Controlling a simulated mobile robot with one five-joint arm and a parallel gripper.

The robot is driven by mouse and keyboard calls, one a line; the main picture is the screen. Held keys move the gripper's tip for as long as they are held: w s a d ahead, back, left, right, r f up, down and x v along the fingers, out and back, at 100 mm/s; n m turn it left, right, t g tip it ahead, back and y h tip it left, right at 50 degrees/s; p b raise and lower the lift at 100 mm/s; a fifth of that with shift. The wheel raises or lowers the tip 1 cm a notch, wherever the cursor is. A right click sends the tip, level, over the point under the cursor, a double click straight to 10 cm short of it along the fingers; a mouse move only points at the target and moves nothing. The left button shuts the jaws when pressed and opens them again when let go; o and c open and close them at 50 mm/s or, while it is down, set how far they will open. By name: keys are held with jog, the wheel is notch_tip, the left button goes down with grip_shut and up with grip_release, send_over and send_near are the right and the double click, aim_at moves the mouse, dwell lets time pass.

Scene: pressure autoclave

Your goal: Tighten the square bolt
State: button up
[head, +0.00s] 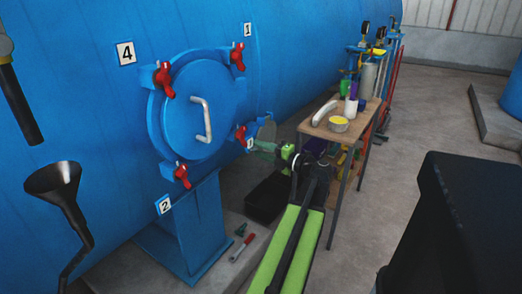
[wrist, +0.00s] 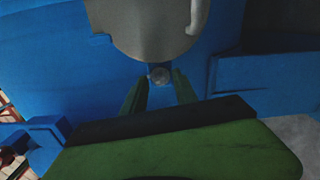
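In the wrist view a small grey bolt head (wrist: 160,76) sits on the blue surface just below a rounded grey plate (wrist: 150,30). It is too small and dark to tell if it is square. My gripper (wrist: 159,82) is open, its two dark green fingers spread with the bolt head between or just beyond the tips. Contact cannot be told. In the head view my gripper (head: 264,148) reaches in beside the right of the round blue door (head: 190,120), near a grey plate (head: 267,128). The bolt cannot be made out there.
Several red wing clamps (head: 163,80) ring the door, which has a pale handle (head: 203,120). A black box (head: 268,198) lies below.

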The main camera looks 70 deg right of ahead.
jog(key=v, duration=1.7)
jog(key=shift+s, duration=0.2)
jog(key=shift+a, duration=0.1)
